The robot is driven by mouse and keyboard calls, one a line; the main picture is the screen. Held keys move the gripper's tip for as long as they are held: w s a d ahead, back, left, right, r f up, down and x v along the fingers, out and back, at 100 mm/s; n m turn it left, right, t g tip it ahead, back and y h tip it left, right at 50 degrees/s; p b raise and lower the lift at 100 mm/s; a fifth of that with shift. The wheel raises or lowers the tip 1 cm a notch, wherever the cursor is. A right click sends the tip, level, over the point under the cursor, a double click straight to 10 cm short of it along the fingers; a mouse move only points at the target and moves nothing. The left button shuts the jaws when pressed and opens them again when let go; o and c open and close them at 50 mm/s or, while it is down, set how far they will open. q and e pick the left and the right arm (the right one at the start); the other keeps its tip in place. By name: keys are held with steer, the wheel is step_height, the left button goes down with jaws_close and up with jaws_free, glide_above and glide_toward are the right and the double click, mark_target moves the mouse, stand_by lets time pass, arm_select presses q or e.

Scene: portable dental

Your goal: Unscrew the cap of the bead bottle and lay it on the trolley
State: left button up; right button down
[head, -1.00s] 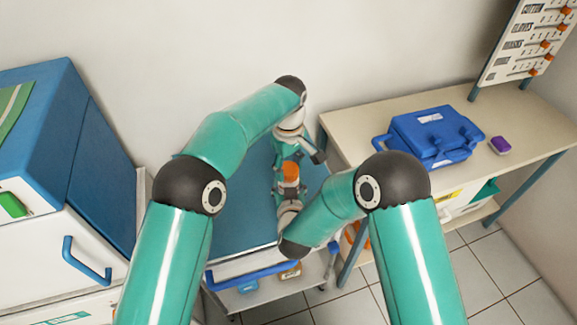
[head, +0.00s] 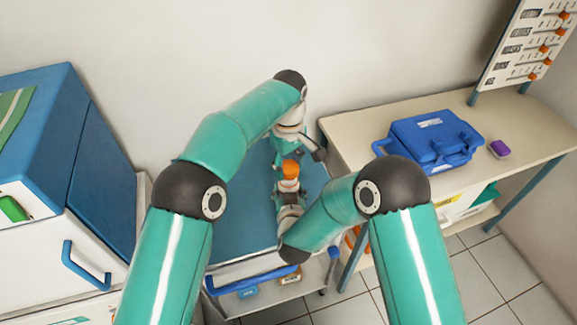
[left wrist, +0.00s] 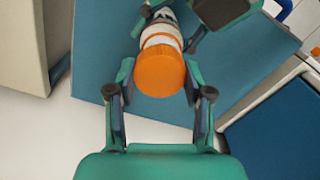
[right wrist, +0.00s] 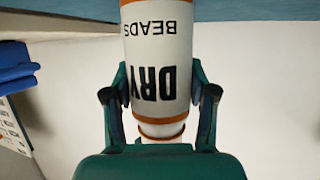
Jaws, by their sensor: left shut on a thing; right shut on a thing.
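The bead bottle is white with orange bands, and its lettering reads DRY BEADS upside down in the right wrist view (right wrist: 160,45). My right gripper (right wrist: 160,95) is shut on the bottle's body, with one finger on each side. The orange cap (head: 291,168) shows at the bottle's top in the head view. In the left wrist view the cap (left wrist: 160,72) lies between the fingers of my left gripper (left wrist: 158,80), which is shut on it. White bottle parts show just behind the cap; I cannot tell whether the threads still engage. The trolley's blue top (head: 240,210) lies below both grippers.
A bench (head: 360,120) at the right carries a blue case (head: 430,135) and a purple object (head: 500,148). A blue and white cabinet (head: 105,150) stands at the left. The trolley top is bare left of the bottle. A wall rises behind.

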mark_target(288, 166)
arm_select(q)
steer(key=shift+r, duration=1.95)
arm_select(e)
steer(key=shift+c, duration=1.3)
jaws_free()
